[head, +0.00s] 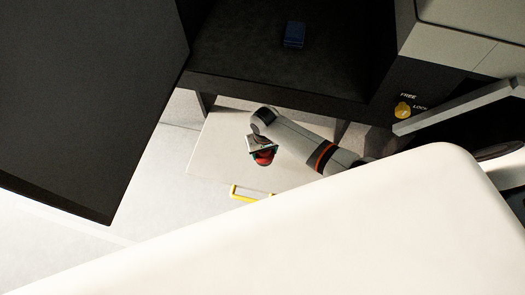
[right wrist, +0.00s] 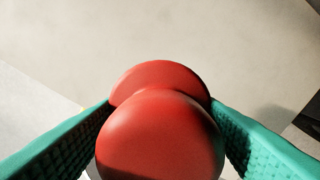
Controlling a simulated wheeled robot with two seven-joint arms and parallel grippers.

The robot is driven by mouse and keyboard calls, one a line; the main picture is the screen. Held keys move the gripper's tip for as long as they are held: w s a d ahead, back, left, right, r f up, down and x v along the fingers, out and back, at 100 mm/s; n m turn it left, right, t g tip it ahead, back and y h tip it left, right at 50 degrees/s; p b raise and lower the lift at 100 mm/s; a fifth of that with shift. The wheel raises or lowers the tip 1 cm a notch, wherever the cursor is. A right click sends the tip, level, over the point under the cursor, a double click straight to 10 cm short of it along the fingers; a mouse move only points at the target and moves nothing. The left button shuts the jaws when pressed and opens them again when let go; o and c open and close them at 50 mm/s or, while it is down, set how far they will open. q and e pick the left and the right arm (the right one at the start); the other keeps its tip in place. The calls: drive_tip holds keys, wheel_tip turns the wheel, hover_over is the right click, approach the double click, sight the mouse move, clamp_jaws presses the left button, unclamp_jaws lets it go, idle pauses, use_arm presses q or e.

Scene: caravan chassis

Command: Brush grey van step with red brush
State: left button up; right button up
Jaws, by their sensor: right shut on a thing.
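The red brush (head: 264,157) is in my right gripper (head: 262,147) in the head view. In the right wrist view the rounded red brush (right wrist: 160,135) fills the lower middle, between two teal finger pads that press on its sides. The gripper is shut on it. The grey step (head: 212,152) is a pale flat panel below the dark doorway, and the brush is over it. The step (right wrist: 150,35) also fills much of the right wrist view behind the brush. Whether the brush's underside touches the step is hidden. My left gripper is not in view.
A dark panel (head: 90,90) stands on the left. A dark floor (head: 240,45) with a small blue block (head: 294,34) lies above the step. A yellow handle (head: 248,194) is at the step's near edge.

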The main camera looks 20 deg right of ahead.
wheel_tip(320, 180, up, 2)
drive_tip(key=shift+r+p, duration=0.2)
drive_tip(key=shift+p, duration=0.75)
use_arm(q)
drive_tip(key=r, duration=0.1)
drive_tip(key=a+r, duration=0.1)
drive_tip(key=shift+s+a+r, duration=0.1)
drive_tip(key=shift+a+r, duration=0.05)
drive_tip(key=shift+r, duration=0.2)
use_arm(e)
drive_tip(key=shift+w+r, duration=0.1)
drive_tip(key=shift+r, duration=0.05)
